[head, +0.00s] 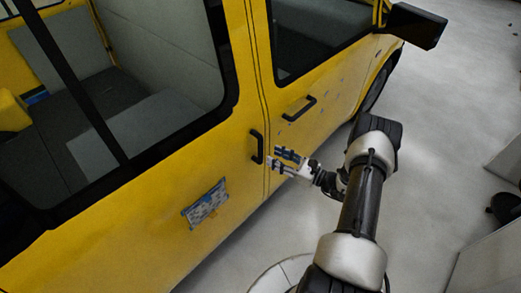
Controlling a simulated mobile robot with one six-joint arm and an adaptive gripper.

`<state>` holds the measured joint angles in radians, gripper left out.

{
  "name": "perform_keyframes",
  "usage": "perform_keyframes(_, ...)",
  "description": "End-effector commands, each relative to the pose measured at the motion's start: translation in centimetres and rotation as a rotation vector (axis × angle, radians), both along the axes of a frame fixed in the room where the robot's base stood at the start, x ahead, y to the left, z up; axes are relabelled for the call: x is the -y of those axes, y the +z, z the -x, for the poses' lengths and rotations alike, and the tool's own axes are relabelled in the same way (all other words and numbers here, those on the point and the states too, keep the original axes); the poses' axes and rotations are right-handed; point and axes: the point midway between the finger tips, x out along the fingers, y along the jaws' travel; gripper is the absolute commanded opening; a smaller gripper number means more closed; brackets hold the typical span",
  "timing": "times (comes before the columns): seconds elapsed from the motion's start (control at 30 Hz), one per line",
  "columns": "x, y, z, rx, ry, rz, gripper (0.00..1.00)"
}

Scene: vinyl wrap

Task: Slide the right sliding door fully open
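The yellow sliding door (160,235) of the van fills the left of the head view. It has a large window, and its front edge meets the front door at a narrow dark seam. A black vertical handle (257,147) sits near that edge. My gripper (274,157) is just right of the handle, with its fingers pointing left towards it. The two fingers are apart with a gap between them, and nothing shows between them. The gripper appears apart from the handle, though the exact distance is hard to tell.
The front door has its own black handle (299,108), close above my gripper. A black mirror (417,26) and a front wheel (378,84) are at the upper right. A blue-grey sticker (205,204) is on the sliding door. Grey floor (450,130) is open on the right.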

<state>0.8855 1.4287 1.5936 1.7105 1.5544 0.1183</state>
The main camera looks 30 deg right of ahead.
Motion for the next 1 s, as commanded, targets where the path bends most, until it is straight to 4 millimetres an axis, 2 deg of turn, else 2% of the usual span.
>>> perform_keyframes(0.03,-0.8,0.0,-1.0,0.001,0.006,0.001,0.38)
perform_keyframes(0.2,-2.4,0.0,-3.8,0.001,0.003,0.001,0.38)
perform_keyframes(0.4,-3.6,0.0,-5.9,0.001,0.002,0.001,0.38)
perform_keyframes(0.8,-3.9,0.0,-6.4,0.000,0.000,0.000,0.37)
perform_keyframes(1.0,-3.9,0.0,-6.4,0.000,0.000,0.000,0.24)
